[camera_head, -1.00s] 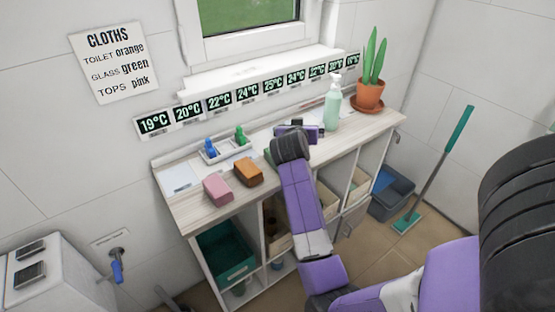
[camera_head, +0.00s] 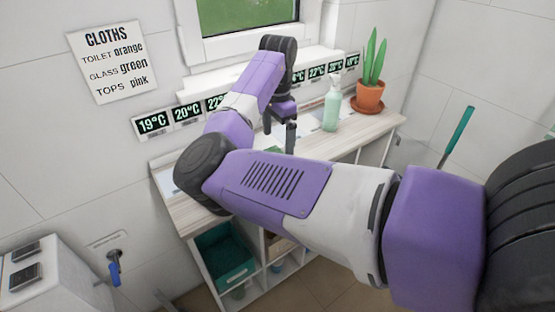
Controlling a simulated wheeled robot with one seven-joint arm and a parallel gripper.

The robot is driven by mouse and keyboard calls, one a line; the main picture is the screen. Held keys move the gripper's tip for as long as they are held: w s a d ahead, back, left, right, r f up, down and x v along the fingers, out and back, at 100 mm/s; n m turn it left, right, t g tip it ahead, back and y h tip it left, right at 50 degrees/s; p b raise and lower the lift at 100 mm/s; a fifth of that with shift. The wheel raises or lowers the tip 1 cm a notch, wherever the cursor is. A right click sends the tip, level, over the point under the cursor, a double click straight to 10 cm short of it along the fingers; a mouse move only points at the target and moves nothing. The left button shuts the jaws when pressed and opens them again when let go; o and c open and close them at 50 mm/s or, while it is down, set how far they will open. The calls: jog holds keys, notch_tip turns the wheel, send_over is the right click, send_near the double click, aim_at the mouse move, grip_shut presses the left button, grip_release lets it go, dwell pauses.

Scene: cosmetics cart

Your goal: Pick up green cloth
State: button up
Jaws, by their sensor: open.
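A small part of the green cloth (camera_head: 274,150) shows on the shelf top, below my gripper (camera_head: 279,134). My forearm hides most of the cloth. My gripper hangs with its fingers pointing down and apart, above the shelf top and to the left of the green pump bottle (camera_head: 331,108). It is empty as far as I can see. The pink and orange cloths are hidden behind my arm. A wall sign (camera_head: 113,62) reads toilet orange, glass green, tops pink.
The wooden shelf unit (camera_head: 190,215) stands under the window, with a green bin (camera_head: 226,256) in its lower left compartment. A potted plant (camera_head: 369,95) stands at the right end. A row of temperature displays (camera_head: 153,124) runs along the wall. The right front of the top is clear.

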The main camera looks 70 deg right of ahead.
jog(key=f, duration=0.3)
jog(key=f+p, duration=0.1)
jog(key=f, duration=0.3)
jog(key=shift+w+d+f, duration=0.15)
jog(key=shift+d, duration=0.05)
jog(key=c, duration=1.3)
